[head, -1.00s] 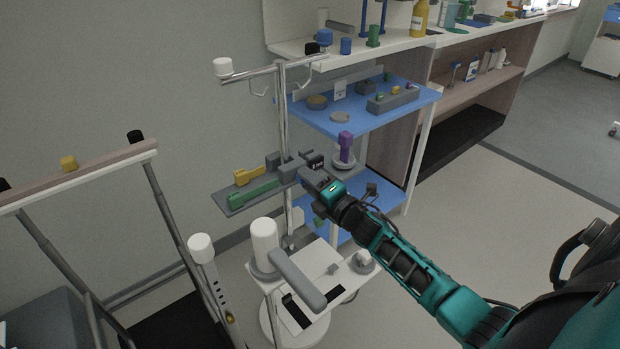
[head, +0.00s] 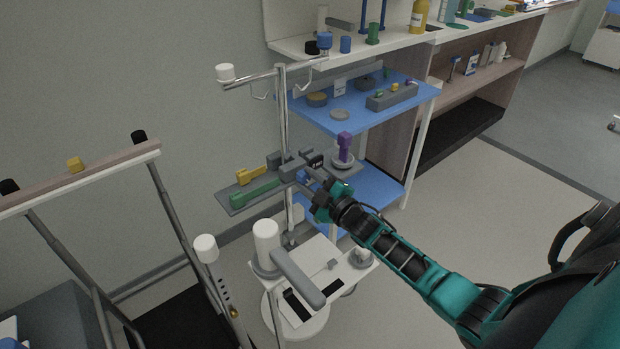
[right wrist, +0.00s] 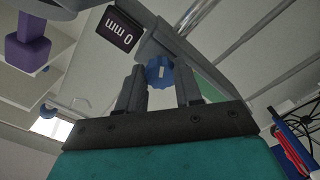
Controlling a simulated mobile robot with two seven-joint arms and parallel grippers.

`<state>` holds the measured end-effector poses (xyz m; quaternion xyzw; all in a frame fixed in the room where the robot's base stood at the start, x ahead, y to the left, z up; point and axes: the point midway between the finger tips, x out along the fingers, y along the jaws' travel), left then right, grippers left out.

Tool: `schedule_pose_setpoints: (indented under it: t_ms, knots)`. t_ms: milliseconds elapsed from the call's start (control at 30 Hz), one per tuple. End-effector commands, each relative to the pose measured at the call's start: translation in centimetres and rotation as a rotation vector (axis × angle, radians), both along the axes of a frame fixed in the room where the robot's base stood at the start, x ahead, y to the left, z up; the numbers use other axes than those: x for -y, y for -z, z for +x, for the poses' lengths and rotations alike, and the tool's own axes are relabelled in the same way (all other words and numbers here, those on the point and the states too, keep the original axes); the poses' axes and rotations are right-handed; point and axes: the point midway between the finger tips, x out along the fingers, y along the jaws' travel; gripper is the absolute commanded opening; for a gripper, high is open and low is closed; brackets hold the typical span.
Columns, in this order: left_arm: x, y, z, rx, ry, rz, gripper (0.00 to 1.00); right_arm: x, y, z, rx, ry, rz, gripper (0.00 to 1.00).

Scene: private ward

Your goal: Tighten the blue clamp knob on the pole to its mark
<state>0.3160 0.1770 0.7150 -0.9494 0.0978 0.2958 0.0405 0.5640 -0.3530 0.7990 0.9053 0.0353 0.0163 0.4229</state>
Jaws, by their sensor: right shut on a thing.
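The blue clamp knob (head: 302,176) is on the grey clamp (head: 290,165) on the pole (head: 284,115). In the right wrist view the knob (right wrist: 160,72) has a ribbed rim and a small pale mark on its face. My right gripper (head: 312,181) reaches it from the front right. In the wrist view my right gripper's fingers (right wrist: 160,88) stand on either side of the knob and are shut on it. A small dark display (right wrist: 119,28) beside the clamp reads "0 mm", upside down. My left gripper is not in view.
A grey tray (head: 228,203) with yellow and green handled pieces extends left of the clamp. A purple piece (head: 345,143) stands close to its right. Blue shelves (head: 350,119) are behind. A white trolley top (head: 330,285) lies below; a railed frame (head: 90,170) is at left.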

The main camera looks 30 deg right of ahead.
Motion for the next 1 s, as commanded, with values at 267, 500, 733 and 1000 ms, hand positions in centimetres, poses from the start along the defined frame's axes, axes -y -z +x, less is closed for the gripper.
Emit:
schedule_pose_setpoints:
  t_ms: [267,500,733,1000]
  knots:
    - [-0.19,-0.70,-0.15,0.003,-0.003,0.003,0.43,-0.09,-0.03,-0.04,-0.022,-0.002,0.247,0.04]
    - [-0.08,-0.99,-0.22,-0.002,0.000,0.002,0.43,-0.13,0.03,-0.04,-0.033,-0.002,0.417,0.04]
    - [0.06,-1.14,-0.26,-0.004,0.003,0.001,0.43,-0.15,0.04,-0.02,-0.040,-0.001,0.516,0.04]
    - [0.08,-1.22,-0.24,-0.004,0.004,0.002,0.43,-0.14,0.05,-0.01,-0.044,-0.001,0.558,0.04]
